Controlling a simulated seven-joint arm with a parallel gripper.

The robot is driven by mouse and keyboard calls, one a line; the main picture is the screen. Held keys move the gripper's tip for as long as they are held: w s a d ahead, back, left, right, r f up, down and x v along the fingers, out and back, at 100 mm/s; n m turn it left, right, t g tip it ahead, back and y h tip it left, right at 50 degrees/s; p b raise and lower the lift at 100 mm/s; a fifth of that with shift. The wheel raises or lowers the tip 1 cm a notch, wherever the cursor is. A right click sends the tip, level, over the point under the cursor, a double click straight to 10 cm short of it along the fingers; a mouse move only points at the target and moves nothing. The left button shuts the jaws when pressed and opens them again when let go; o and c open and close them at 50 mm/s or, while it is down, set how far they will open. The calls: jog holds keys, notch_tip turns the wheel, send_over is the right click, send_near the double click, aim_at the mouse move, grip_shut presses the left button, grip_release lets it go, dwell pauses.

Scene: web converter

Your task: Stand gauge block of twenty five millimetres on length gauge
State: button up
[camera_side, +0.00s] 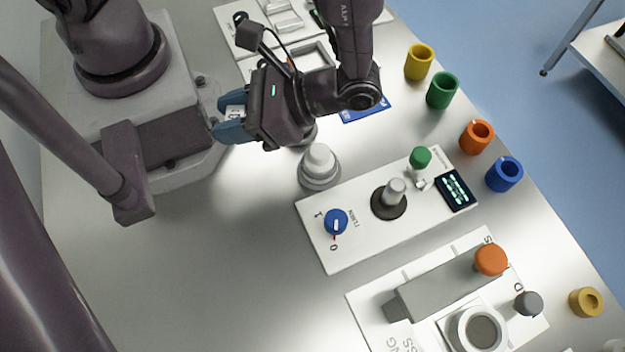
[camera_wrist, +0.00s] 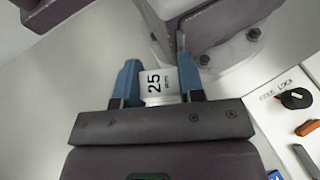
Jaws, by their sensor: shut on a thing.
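My gripper (camera_side: 228,114) is at the upper left in the side view, near my own base and raised above the table. Its two blue fingers are shut on the gauge block (camera_wrist: 155,85), a pale block marked "25" in the wrist view. In the side view only a small part of the block (camera_side: 235,111) shows between the fingers. A white panel (camera_side: 350,245) carries a small display (camera_side: 455,190), a grey post (camera_side: 394,191) on a dark disc, a green button and a blue knob. I cannot tell for sure which device is the length gauge.
A grey-white round piece (camera_side: 320,165) stands right of my gripper. A second panel (camera_side: 365,312) at the lower right bears a grey bar with an orange knob (camera_side: 491,259). Coloured cups (camera_side: 441,91) line the right table edge.

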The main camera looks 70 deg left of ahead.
jog(key=s+d+n+h, duration=0.4)
jog(key=d+n+h, duration=0.3)
jog(key=n+h, duration=0.25)
jog(key=n+t+h, duration=0.7)
jog(key=n+h, duration=0.2)
send_over(261, 236)
notch_tip(261, 236, down, 3)
jog(key=shift+f, duration=3.85)
jog(key=shift+f, duration=0.1)
jog(key=o, duration=1.1)
jog(key=shift+c, duration=0.2)
